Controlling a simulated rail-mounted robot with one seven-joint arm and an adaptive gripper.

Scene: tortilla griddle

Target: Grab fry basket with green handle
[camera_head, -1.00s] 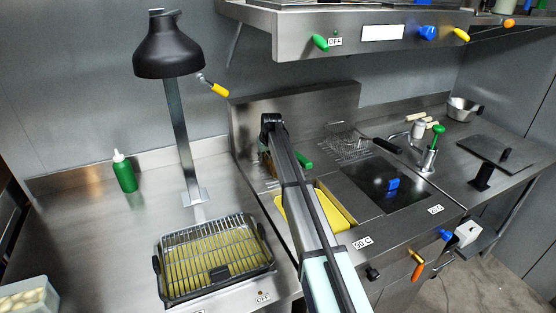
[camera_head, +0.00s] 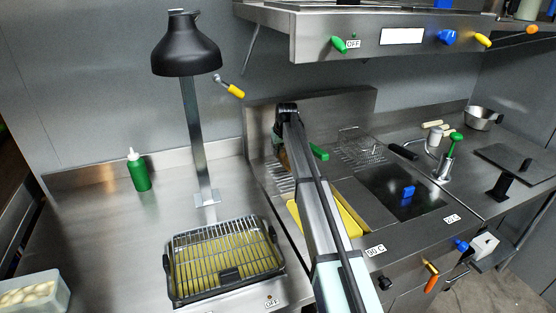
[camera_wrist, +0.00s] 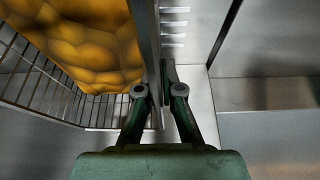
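A green handle (camera_head: 318,152) shows just right of my arm at the fryer in the head view. The basket it belongs to is mostly hidden behind my arm. In the wrist view, a wire basket (camera_wrist: 40,85) fills the upper left, with lumpy orange-yellow food (camera_wrist: 85,40) in or over it. My gripper (camera_wrist: 160,78) points down beside a grey upright metal edge, right of the basket.
A second wire basket (camera_head: 362,150) with a black handle (camera_head: 403,151) sits to the right. A black lamp (camera_head: 187,45) and a rack grill (camera_head: 225,258) stand to the left. The steel shelf (camera_head: 385,38) overhangs the back. The left counter around the green bottle (camera_head: 138,172) is mostly clear.

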